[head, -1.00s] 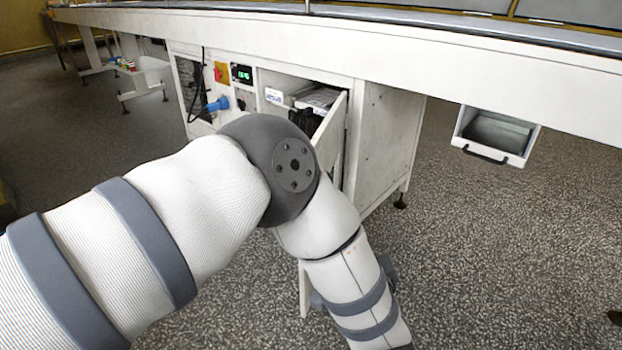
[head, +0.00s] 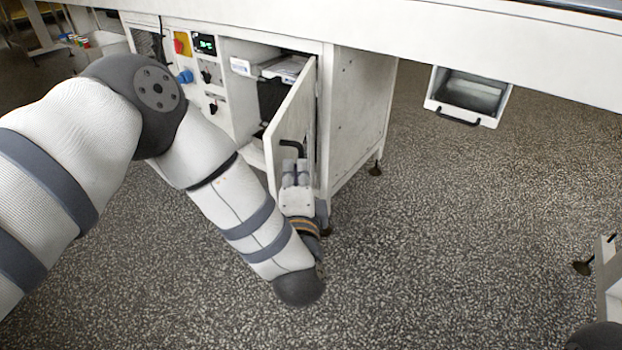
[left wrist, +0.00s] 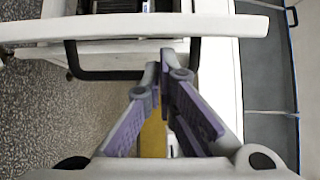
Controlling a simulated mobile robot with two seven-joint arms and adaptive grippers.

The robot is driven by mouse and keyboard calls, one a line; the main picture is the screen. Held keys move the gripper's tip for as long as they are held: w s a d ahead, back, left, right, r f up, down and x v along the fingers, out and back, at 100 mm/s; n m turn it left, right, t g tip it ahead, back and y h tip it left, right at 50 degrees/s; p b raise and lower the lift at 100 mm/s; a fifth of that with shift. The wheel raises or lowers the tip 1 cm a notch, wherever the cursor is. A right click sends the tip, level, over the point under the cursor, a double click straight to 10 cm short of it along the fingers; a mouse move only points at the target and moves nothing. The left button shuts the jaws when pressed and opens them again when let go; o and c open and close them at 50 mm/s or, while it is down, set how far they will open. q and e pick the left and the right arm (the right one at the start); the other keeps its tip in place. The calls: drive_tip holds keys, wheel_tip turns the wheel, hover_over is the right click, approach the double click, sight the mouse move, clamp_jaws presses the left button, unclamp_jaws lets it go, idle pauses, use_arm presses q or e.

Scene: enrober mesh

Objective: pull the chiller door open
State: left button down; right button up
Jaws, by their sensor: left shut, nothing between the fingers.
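The chiller door (head: 290,108) is a white panel standing open at an angle from the cabinet, its free edge toward me. A black bar handle (head: 297,144) is on its face; in the left wrist view the handle (left wrist: 110,75) is a dark U-shaped bar. My left gripper (head: 296,165) is just below the handle in the head view, shut and empty. In the left wrist view its closed fingertips (left wrist: 164,62) overlap the handle bar near one end; I cannot tell whether they touch it. My right gripper is not in view.
The white cabinet (head: 358,120) has a panel with a green display (head: 204,44) and a blue plug (head: 185,77). A white bin (head: 436,104) with a black handle hangs under the long beam at right.

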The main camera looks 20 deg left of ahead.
use_arm(q)
drive_tip(key=shift+a, duration=0.25)
